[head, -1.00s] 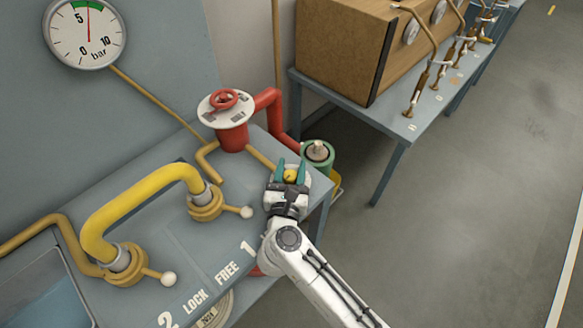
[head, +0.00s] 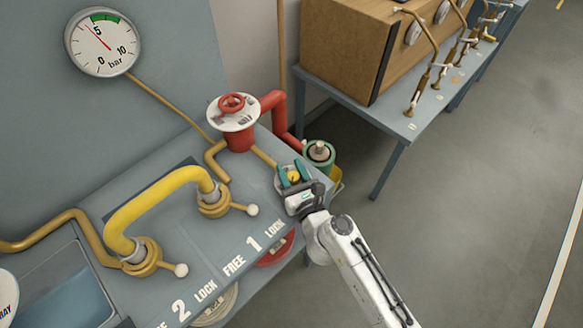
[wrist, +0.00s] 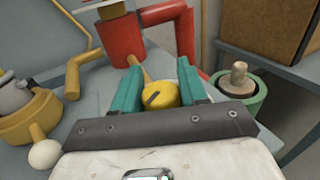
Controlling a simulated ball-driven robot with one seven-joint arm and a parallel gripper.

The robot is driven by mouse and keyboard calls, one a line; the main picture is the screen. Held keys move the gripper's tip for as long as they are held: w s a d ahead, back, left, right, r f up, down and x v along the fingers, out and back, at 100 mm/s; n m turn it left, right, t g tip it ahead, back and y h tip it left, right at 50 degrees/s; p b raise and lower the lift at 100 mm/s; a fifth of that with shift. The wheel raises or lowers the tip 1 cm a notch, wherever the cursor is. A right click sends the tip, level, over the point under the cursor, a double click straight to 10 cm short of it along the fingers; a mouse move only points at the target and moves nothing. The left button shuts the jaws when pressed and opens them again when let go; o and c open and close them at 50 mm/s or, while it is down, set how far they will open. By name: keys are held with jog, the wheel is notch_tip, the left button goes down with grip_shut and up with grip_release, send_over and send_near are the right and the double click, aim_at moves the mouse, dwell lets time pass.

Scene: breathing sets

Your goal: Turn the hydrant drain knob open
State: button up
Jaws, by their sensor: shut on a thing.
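The drain knob (wrist: 160,94) is a small yellow round knob with a dark slot line on its face. It sits on a brass pipe that runs from the red hydrant (head: 241,138) at the bench's right side. My gripper (head: 292,174) has its teal fingers on either side of the knob and is shut on it. In the wrist view the gripper (wrist: 160,90) shows a finger at each side of the knob, and the slot line runs diagonally. The pressure gauge (head: 102,42) on the wall has its red needle pointing up-left, near 5.
A red handwheel (head: 231,103) tops the hydrant. A green cylinder (head: 319,157) stands just right of the knob, beyond the bench edge. A yellow hose (head: 160,200) with brass valves lies left. A brown cabinet (head: 345,40) is on a table behind; open floor lies right.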

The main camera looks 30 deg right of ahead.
jog(key=shift+a+r+n+y+p, duration=0.1)
jog(key=shift+n+y+p, duration=0.65)
jog(key=shift+n+y, duration=1.05)
jog(key=y, duration=0.3)
jog(key=shift+a+n+g, duration=0.1)
jog(key=shift+n+g, duration=0.3)
jog(key=n+y, duration=0.1)
jog(key=y, duration=0.1)
jog(key=n+g+y, duration=0.1)
jog(key=y, duration=0.1)
jog(key=shift+a+n+g, duration=0.15)
jog(key=shift+n+g, duration=0.15)
jog(key=shift+s+a+n+g+y+b, duration=0.1)
jog(key=shift+n+g+y+b, duration=0.25)
jog(key=shift+n+g+y, duration=0.55)
jog(key=shift+s+a+n+g+y+b, duration=0.1)
jog(key=shift+n+g+y+b, duration=0.25)
jog(key=shift+n+g+y, duration=0.55)
jog(key=shift+y, duration=0.5)
jog(key=o, duration=1)
jog(key=shift+a, duration=0.1)
jog(key=shift+c, duration=0.2)
